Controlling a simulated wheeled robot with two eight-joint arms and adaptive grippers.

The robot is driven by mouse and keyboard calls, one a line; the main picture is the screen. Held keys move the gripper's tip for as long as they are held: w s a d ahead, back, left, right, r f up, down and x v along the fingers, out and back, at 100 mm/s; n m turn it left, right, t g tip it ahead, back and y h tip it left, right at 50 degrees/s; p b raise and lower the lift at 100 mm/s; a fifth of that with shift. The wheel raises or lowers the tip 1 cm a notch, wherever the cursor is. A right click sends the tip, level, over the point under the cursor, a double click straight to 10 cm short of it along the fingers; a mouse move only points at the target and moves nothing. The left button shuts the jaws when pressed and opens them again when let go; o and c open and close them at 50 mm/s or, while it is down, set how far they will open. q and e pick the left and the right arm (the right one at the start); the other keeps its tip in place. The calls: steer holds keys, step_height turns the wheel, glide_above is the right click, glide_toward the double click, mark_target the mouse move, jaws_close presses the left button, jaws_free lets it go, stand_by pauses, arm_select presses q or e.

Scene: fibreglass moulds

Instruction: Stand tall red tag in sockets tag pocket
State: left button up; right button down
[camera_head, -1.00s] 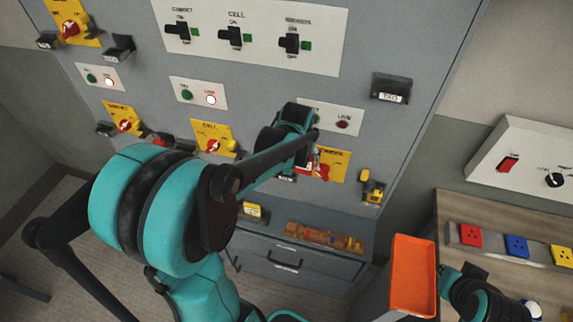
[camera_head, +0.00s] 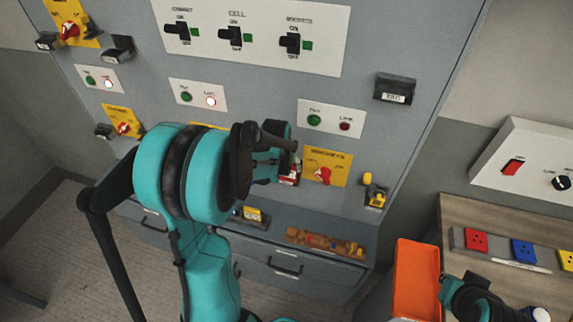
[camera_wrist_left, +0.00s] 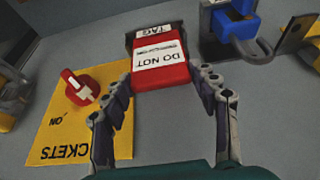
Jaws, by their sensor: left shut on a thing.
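The red tag (camera_wrist_left: 160,68), with a white "DO NOT" label, is between the two fingers of my left gripper (camera_wrist_left: 163,76), which is shut on it. In the wrist view, the tag's far end meets a dark pocket marked TAG (camera_wrist_left: 154,31); I cannot tell how deep it sits. The yellow sockets plate (camera_wrist_left: 62,130) with its red rotary switch (camera_wrist_left: 80,88) is beside it. In the head view the tag (camera_head: 290,174) shows just left of the sockets plate (camera_head: 340,159), partly hidden by my left gripper. My right gripper, at the orange tray's right edge, is unclear.
A blue padlock (camera_wrist_left: 236,20) and metal bracket stand close beside the pocket in the wrist view. A yellow padlock (camera_head: 376,197) hangs right of the sockets plate. Another TAG pocket (camera_head: 395,88) is higher up. An orange tray (camera_head: 416,276) stands lower right.

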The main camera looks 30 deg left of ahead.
arm_select(q)
steer(key=shift+f, duration=0.2)
steer(key=o, duration=0.9)
steer(key=shift+o, duration=0.2)
steer(key=shift+r, duration=0.25)
steer(key=p+v, duration=0.3)
steer(key=v, duration=0.8)
steer(key=s+d+r+m+t+h, duration=0.1)
steer(key=s+d+r+m+t, duration=0.1)
steer(key=s+d, duration=1.2)
steer(key=shift+s+d+r+m+t, duration=0.2)
steer(key=shift+s+r+m+t, duration=0.2)
steer(key=shift+r, duration=0.4)
steer(key=shift+f, duration=0.15)
